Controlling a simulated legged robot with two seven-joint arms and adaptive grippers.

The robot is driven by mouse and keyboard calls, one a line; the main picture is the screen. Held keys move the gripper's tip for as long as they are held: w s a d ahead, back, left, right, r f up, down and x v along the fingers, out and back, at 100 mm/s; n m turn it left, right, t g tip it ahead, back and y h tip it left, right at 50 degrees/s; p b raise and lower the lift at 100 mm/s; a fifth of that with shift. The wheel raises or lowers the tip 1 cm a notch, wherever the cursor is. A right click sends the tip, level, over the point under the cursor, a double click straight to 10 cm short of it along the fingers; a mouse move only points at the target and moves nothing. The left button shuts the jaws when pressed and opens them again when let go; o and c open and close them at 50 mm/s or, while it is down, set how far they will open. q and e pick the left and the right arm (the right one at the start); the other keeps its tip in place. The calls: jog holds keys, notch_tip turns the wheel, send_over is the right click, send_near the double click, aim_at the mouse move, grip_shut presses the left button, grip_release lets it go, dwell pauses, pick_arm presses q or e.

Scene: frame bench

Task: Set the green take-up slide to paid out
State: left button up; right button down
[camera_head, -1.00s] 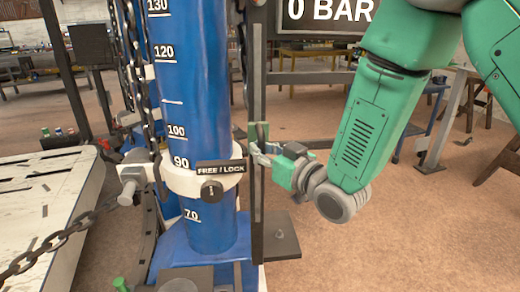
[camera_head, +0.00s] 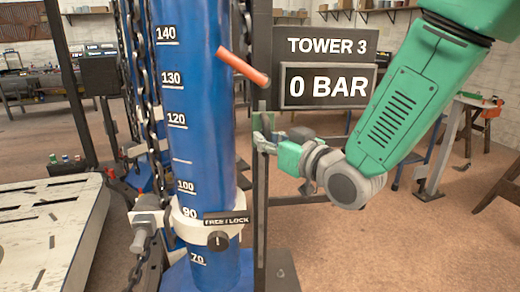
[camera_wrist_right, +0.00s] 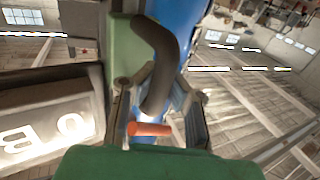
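My right gripper (camera_head: 260,132) is beside a dark upright post (camera_head: 259,195), right of the column; contact cannot be told. In the right wrist view its fingers (camera_wrist_right: 163,105) stand apart, with a dark curved piece (camera_wrist_right: 165,60) showing between them. A red-orange bar (camera_head: 243,66) also shows in that view (camera_wrist_right: 149,129). My left gripper is out of view.
Chains (camera_head: 133,80) hang left of the column. A pale bench top (camera_head: 50,225) lies at the left. A sign reading TOWER 3 and 0 BAR (camera_head: 327,86) stands behind my right gripper.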

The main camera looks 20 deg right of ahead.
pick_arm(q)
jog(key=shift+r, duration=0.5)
pick_arm(e)
jog(key=shift+d+r, duration=0.1)
jog(key=shift+r, duration=0.7)
jog(key=c, duration=1.5)
grip_release()
jog(key=shift+s+d, duration=0.1)
jog(key=shift+s+d+r, duration=0.1)
jog(key=shift+s+d, duration=0.05)
jog(key=shift+s, duration=0.05)
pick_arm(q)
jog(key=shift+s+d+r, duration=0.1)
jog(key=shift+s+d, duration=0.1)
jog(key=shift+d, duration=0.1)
pick_arm(e)
jog(key=v, duration=0.7)
jog(key=shift+s+d, duration=0.1)
jog(key=shift+d, duration=0.2)
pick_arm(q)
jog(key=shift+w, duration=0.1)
